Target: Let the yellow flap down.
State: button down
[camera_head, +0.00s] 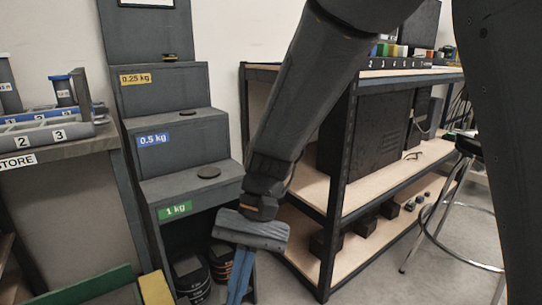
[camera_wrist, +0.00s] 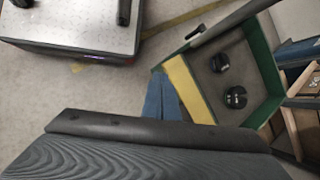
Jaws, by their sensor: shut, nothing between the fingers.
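The yellow flap (camera_wrist: 187,88) shows in the wrist view as a band along the near side of a green-walled bin (camera_wrist: 264,78). In the head view the flap (camera_head: 155,288) is at the bottom edge, right of a green wall (camera_head: 88,289), and partly cut off. It looks raised, but its exact angle is unclear. My gripper (camera_head: 240,280) points down, right of the flap, with blue fingers together and empty. In the wrist view the fingers (camera_wrist: 162,98) appear just left of the flap. I cannot tell whether they touch it.
Two black round objects (camera_wrist: 236,97) lie in the bin. A grey stepped stand (camera_head: 178,135) with weight labels is behind my gripper, with dark buckets (camera_head: 192,280) below. A shelf rack (camera_head: 345,200) stands right. Open floor (camera_wrist: 120,85) lies left of the bin in the wrist view.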

jog(key=s+d+r+n+t, duration=0.5)
jog(key=s+n+t, duration=0.1)
jog(key=d+r+m+h+p, duration=0.1)
jog(key=d+r+m+p, duration=0.2)
jog(key=d+r+p, duration=0.7)
jog(key=d+r+m+h+p, duration=0.1)
jog(key=d+r+m+p, duration=0.2)
jog(key=d+r+p, duration=0.7)
notch_tip(320, 180, up, 6)
jog(key=p, duration=1.4)
jog(key=shift+s+f+h, duration=0.15)
jog(key=shift+s+h, duration=0.05)
jog(key=shift+h, duration=0.2)
jog(key=c, duration=2.4)
grip_release()
jog(key=shift+d, duration=0.25)
jog(key=o, duration=0.4)
jog(key=shift+d, duration=0.1)
jog(key=shift+c, duration=0.2)
jog(key=o, duration=0.4)
jog(key=shift+c, duration=0.6)
jog(key=shift+s, duration=0.1)
